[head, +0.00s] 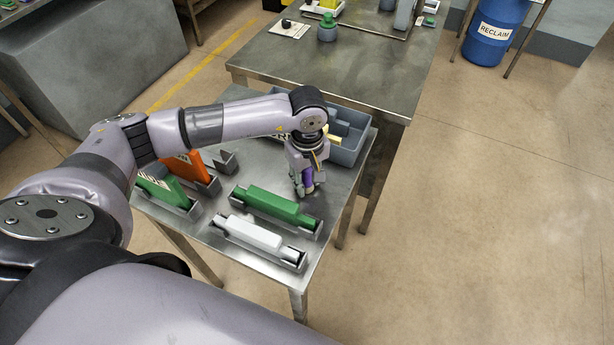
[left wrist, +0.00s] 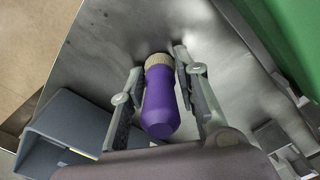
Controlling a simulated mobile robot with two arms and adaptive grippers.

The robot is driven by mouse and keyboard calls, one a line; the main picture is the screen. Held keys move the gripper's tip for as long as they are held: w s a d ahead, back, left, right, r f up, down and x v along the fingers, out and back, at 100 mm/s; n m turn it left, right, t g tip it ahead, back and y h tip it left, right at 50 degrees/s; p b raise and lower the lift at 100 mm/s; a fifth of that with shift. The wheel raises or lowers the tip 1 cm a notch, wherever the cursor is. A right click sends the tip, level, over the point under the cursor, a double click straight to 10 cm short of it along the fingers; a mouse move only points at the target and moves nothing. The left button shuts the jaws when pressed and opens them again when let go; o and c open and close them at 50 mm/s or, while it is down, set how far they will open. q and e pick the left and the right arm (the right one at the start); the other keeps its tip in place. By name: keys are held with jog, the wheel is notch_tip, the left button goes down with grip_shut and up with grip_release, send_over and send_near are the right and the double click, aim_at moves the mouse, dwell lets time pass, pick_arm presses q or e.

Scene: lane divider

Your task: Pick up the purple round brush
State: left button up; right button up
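The purple round brush (left wrist: 160,104) has a smooth purple handle and a pale tan collar or bristle end. In the left wrist view it lies between the two fingers of my left gripper (left wrist: 158,72), with a narrow gap visible on each side. The gripper looks open around it. In the head view the left gripper (head: 305,184) points down over the back right of the metal table, and a bit of the purple brush (head: 307,173) shows between its fingers. Whether the fingers touch the brush is hard to tell. My right gripper is not in view.
On the same table (head: 222,200) stand a green block in a grey holder (head: 272,206), a white one (head: 250,234) and an orange one (head: 188,167). A grey-blue bin (head: 345,152) stands just behind the gripper. A larger table (head: 340,75) lies beyond.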

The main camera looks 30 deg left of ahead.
pick_arm(q)
grip_shut()
